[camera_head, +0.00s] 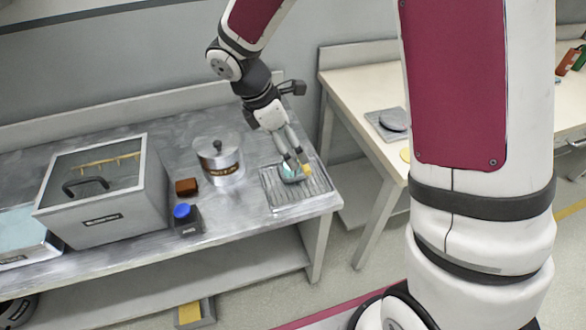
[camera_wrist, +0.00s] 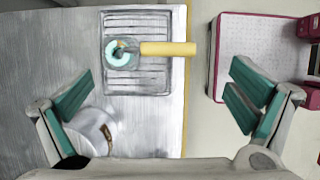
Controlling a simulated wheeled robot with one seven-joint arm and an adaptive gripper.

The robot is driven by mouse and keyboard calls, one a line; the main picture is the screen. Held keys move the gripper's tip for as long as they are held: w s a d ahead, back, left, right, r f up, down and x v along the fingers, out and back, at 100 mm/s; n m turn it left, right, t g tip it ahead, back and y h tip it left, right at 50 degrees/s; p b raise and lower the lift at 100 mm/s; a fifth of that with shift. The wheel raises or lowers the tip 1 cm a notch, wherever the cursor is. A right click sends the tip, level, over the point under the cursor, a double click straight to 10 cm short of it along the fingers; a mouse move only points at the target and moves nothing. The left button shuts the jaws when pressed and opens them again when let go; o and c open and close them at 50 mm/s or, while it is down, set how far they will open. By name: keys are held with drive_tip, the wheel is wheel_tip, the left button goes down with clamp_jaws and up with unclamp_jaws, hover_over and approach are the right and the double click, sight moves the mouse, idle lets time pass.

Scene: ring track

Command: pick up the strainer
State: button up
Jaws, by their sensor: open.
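The strainer (camera_head: 289,175) has a round teal bowl and a yellow handle. It lies on a grey ribbed rack (camera_head: 270,198) near the right end of the metal bench. In the wrist view the strainer (camera_wrist: 168,49) shows whole, its bowl on the rack (camera_wrist: 140,84) and its handle pointing right past the rack's edge. My gripper (camera_head: 297,161) is above it, fingers pointing down, partly covering it in the head view. In the wrist view my gripper (camera_wrist: 158,95) is open and empty, its teal-padded fingers wide apart, with the strainer ahead of them.
A lidded metal pot (camera_head: 220,160) stands left of the rack. A pale table (camera_head: 355,85) stands to the right, across a gap.

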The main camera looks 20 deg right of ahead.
sight(305, 170)
drive_tip(key=shift+x, duration=3.9)
drive_tip(key=shift+d+r, duration=0.1)
drive_tip(key=shift+d, duration=0.05)
drive_tip(key=c, duration=1.6)
drive_tip(key=shift+c, duration=0.6)
drive_tip(key=shift+r, duration=0.1)
